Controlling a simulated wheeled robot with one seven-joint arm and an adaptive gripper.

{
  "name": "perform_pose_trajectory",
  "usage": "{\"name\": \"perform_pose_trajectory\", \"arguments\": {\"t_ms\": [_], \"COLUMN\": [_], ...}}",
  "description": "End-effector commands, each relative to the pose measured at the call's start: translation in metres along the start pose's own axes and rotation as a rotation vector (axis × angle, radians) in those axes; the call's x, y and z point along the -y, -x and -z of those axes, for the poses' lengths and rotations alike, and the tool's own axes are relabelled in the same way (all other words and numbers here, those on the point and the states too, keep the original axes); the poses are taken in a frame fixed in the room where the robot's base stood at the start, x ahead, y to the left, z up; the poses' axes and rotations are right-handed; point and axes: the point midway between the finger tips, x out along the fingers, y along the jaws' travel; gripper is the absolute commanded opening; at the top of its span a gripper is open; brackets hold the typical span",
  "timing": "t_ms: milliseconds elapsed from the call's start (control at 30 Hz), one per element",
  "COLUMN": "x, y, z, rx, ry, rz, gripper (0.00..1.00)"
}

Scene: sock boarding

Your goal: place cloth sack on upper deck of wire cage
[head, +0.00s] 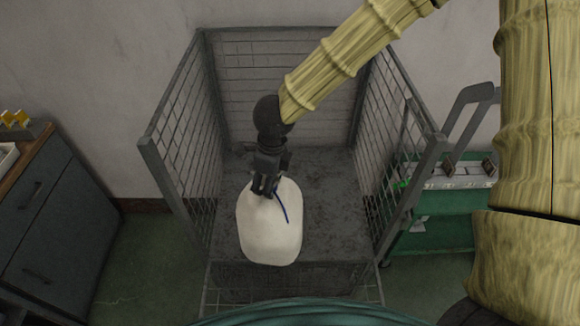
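The cloth sack (270,232) is a white, rounded bag with a dark blue cord across its top right. My gripper (265,192) is at the top of the sack, with its dark fingers closed on the sack's upper end. The wire cage (178,130) has grey mesh sides and back and is open at the front. Its upper deck (325,200) is a dark speckled flat surface. The sack appears over the front left part of this deck. I cannot tell whether its underside touches the deck, and the sack hides the deck below it.
A grey drawer cabinet (45,215) stands at the left, with yellow items (14,118) on top. A green cart (430,222) with a grey handle stands right of the cage. The deck's right and back parts are clear. The cage's side posts flank my arm.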

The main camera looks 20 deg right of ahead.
Motion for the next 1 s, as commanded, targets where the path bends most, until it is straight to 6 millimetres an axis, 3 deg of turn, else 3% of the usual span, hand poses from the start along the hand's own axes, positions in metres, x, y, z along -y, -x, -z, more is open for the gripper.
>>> {"name": "perform_pose_trajectory", "arguments": {"t_ms": [533, 700, 1000], "x": [0.099, 0.114, 0.123], "y": [-0.004, -0.006, -0.008], "z": [0.016, 0.018, 0.020], "rx": [0.001, 0.002, 0.001], "ry": [-0.005, -0.003, -0.003], "rz": [0.000, 0.001, 0.000], "gripper": [0.00, 0.00, 0.00]}}
